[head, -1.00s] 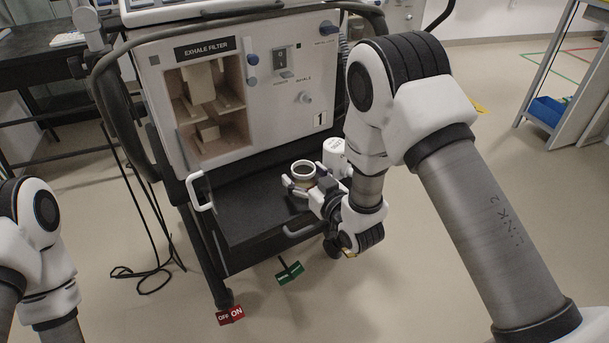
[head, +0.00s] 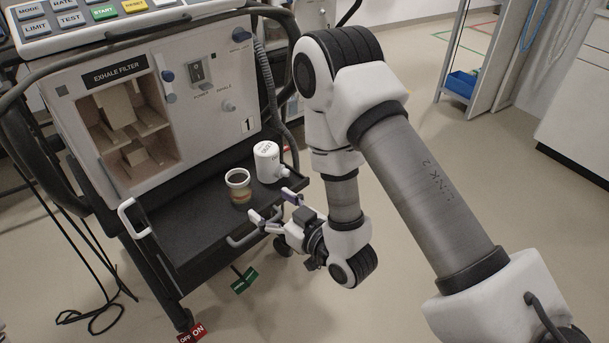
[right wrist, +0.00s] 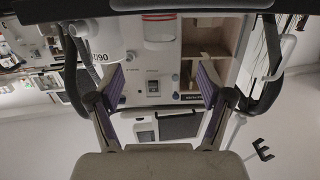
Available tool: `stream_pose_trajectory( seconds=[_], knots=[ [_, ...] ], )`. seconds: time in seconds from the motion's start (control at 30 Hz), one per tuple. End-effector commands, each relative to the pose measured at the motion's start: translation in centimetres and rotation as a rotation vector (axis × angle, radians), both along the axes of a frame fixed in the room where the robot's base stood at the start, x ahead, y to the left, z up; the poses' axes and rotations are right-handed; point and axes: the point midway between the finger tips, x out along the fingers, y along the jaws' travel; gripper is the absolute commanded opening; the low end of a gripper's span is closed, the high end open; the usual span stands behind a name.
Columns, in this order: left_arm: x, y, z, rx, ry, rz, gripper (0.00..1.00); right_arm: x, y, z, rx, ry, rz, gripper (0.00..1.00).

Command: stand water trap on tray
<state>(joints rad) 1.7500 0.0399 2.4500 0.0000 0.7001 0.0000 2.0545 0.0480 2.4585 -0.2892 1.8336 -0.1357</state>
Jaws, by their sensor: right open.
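A small clear cup with a white rim and red bands (head: 239,190), which looks like the water trap, stands upright on the black tray (head: 190,232) below the ventilator. In the right wrist view the banded cup (right wrist: 158,28) shows inverted, beyond the fingertips. My right gripper (head: 274,206) is open and empty at the tray's front right edge, apart from the cup. Its two purple-padded fingers (right wrist: 160,85) are spread wide in the right wrist view. My left gripper is out of view.
A white lettered canister (head: 267,163) stands on the tray behind and right of the cup. A tray handle (head: 243,240) lies close to my right gripper. The ventilator (head: 205,120) rises behind. The tray's front left is clear.

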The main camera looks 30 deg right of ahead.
Motion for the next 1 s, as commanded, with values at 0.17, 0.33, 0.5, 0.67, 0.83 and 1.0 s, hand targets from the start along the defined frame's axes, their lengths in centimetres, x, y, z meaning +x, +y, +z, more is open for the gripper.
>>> stream_pose_trajectory(
  seconds=[0.17, 0.33, 0.5, 0.67, 0.83, 1.0],
  knots=[
    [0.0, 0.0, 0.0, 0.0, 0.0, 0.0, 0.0, -0.6, -0.2, -2.6, -0.015, 0.097, -0.008, 0.79],
    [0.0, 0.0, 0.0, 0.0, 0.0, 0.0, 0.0, -6.5, -1.8, -14.0, -0.077, 0.578, -0.064, 0.79],
    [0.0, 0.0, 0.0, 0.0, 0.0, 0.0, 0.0, -19.1, -4.0, -23.5, -0.127, 1.186, -0.169, 0.79],
    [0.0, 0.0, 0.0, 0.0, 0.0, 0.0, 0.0, -25.3, -4.6, -25.2, -0.14, 1.442, -0.224, 0.79],
    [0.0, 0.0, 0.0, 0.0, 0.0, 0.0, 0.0, -25.5, -4.7, -25.3, -0.14, 1.454, -0.227, 0.79],
    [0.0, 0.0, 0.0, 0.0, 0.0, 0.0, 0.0, -25.5, -4.6, -25.3, -0.14, 1.45, -0.226, 0.79]
  ],
)
